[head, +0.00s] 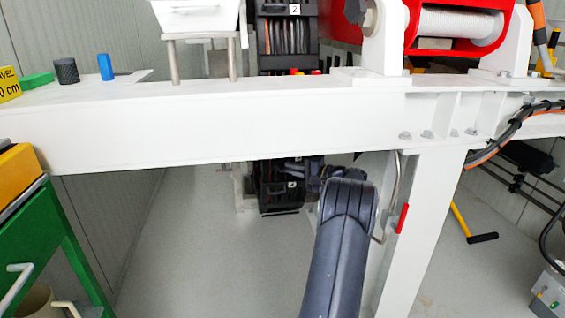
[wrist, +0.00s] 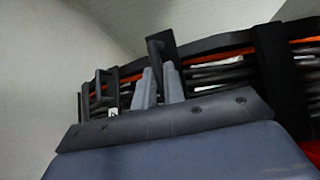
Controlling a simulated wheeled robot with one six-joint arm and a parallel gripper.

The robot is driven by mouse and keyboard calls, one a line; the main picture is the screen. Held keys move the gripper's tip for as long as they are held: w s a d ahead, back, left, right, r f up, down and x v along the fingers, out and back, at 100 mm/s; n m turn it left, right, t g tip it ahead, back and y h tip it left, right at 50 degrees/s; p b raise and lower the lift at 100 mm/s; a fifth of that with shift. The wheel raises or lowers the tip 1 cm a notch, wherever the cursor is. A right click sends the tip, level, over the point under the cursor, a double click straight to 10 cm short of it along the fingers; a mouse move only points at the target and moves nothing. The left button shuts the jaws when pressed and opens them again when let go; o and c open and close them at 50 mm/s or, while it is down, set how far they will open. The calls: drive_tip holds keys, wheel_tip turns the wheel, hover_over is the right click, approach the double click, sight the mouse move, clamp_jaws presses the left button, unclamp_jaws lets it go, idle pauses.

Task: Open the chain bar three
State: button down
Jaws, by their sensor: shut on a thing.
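A black cable chain (wrist: 220,65) with orange, grey and black cables runs across the wrist view, crossed by several black bars. My gripper (wrist: 159,80) has its two grey fingers closed around a black chain bar (wrist: 157,48) that stands up between them. Its number does not show, so I cannot tell whether it is bar three. A neighbouring bar (wrist: 101,84) on the left has a small white label (wrist: 112,113) beside it. In the head view the lower chain (head: 283,187) shows under the white beam; my arm hides the gripper there.
A white beam (head: 220,125) crosses above my arm, and a white post (head: 418,235) with a red-handled lever (head: 402,218) stands close on the right. A green frame (head: 65,235) is at the left. Floor (head: 200,240) between is clear.

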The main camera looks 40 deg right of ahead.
drive_tip(key=shift+s+d+f+n+g+y+p, duration=0.15)
drive_tip(key=shift+s+n+g+y+p, duration=0.1)
drive_tip(key=shift+s+n+y+p, duration=0.25)
drive_tip(key=shift+s+d+r+n+g+y+p, duration=0.1)
drive_tip(key=shift+s+d+n+g+y+p, duration=0.15)
drive_tip(key=shift+s+n+y+p, duration=0.3)
drive_tip(key=shift+s+d+f+n+g+y+p, duration=0.1)
drive_tip(key=shift+s+n+g+y+p, duration=0.2)
drive_tip(key=shift+s+n+y, duration=0.25)
drive_tip(key=shift+w, duration=0.1)
drive_tip(key=c, duration=1.5)
unclamp_jaws()
drive_tip(key=shift+w, duration=0.1)
